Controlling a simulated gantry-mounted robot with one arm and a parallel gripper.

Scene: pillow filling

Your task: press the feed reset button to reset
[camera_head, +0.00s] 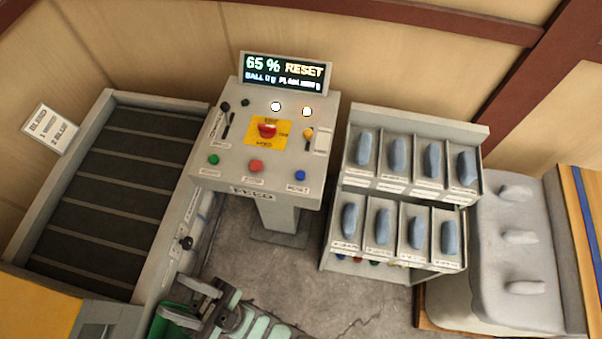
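The feed console (228,179) stands on a pedestal at the centre, with "FEED" on its front edge. Its sloping panel has a green button (213,160), a red button (256,166) and a blue button (300,175) along the near edge. Their small labels are too blurred to read, so I cannot tell which one is reset. The display (285,73) above reads "65 %" and "RESET". What seems to be my gripper (212,306) is at the bottom edge, below and apart from the console; its fingers are not clear.
A red knob (267,130) on a yellow plate and levers share the panel. A dark slatted conveyor (108,190) is at left. A rack (412,200) with several blue-grey pieces and a grey padded block (520,260) are at right. Bare floor (300,275) lies below the console.

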